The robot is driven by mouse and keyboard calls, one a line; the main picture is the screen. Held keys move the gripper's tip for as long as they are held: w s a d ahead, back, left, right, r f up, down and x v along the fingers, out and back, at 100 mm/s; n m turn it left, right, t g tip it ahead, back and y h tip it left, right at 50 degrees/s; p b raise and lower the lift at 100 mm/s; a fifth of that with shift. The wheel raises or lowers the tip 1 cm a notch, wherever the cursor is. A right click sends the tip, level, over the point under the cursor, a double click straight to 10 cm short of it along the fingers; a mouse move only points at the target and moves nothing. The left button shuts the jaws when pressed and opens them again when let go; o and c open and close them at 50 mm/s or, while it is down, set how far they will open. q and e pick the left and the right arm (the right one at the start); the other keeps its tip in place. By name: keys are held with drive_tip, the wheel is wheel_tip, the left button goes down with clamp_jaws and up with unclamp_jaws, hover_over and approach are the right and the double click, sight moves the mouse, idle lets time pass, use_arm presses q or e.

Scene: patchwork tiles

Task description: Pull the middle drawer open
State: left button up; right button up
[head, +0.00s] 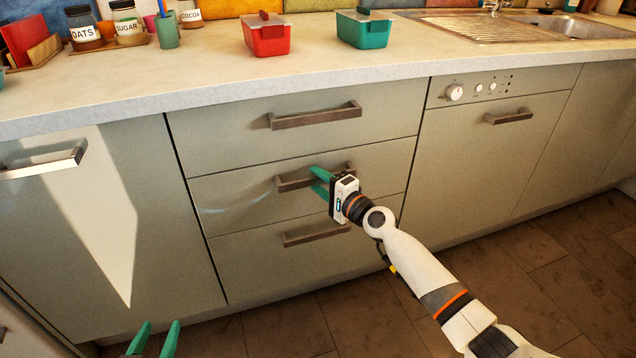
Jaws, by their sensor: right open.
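The middle drawer (235,207) is one of three stacked grey-green drawers and its front looks flush with the others. Its dark bar handle (292,184) runs across the upper part of the front. My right gripper (319,181) is at this handle, with one green finger at its upper side and one at its lower side. It is open; whether either finger touches the bar I cannot tell. The gripper body hides part of the handle's right half. My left gripper (153,340) is at the bottom left edge, open and empty, well away from the drawers.
The top drawer handle (315,116) and bottom drawer handle (316,234) lie above and below. A dishwasher (490,150) is at the right, a cupboard (80,230) at the left. Red (267,40) and green (364,32) boxes stand on the counter (200,75). The floor (285,330) in front is clear.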

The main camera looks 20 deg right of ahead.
drive_tip(key=shift+w+a, duration=0.2)
drive_tip(key=shift+w, duration=0.15)
drive_tip(key=shift+c, duration=0.5)
clamp_jaws()
drive_tip(key=shift+s, duration=0.15)
